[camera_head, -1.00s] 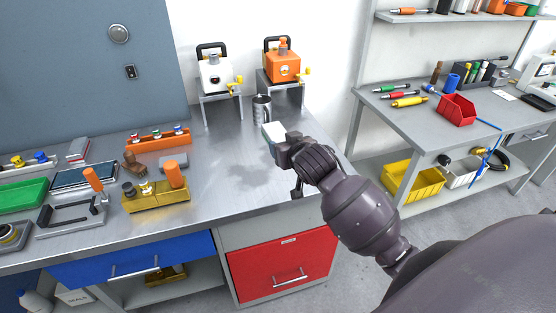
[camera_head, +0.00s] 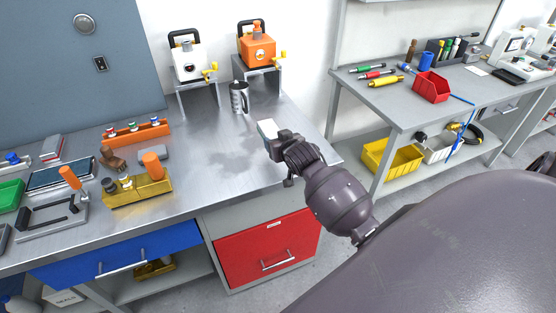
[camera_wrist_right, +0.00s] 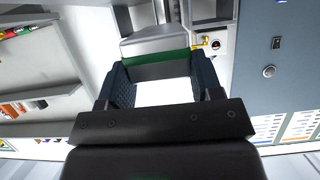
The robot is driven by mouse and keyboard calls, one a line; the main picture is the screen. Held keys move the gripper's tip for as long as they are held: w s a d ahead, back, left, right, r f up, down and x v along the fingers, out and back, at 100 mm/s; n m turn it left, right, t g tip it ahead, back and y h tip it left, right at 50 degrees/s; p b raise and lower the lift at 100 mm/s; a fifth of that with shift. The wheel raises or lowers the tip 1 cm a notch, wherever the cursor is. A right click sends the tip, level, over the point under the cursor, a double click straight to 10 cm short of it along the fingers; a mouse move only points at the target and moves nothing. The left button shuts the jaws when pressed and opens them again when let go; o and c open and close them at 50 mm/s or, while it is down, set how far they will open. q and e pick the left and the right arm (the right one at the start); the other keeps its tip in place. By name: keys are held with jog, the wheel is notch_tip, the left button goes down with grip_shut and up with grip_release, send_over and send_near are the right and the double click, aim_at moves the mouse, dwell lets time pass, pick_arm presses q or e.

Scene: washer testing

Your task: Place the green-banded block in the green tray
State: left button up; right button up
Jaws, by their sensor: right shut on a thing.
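The green-banded block (camera_head: 267,129) is a pale block held over the right part of the steel bench in the head view. In the right wrist view the block (camera_wrist_right: 165,92) shows a white face and a green band across it. My right gripper (camera_head: 274,141) is shut on it, with one dark finger on each side. The green tray (camera_head: 10,195) lies at the far left of the bench, cut by the picture edge, well away from the gripper. My left gripper is not in view.
A steel mug (camera_head: 239,97) stands behind the block. White (camera_head: 190,62) and orange (camera_head: 257,47) machines stand on raised stands at the back. An orange rack (camera_head: 135,131), a brass fixture (camera_head: 137,191) and a clamp frame (camera_head: 50,218) crowd the left. The bench's middle is clear.

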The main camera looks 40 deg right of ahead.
aim_at(278, 168)
jog(key=shift+f+b, duration=0.3)
jog(key=shift+f, duration=3.35)
jog(key=shift+f, duration=0.1)
jog(key=o, duration=0.9)
jog(key=shift+f, duration=0.1)
jog(key=o, duration=0.4)
jog(key=shift+c, duration=0.2)
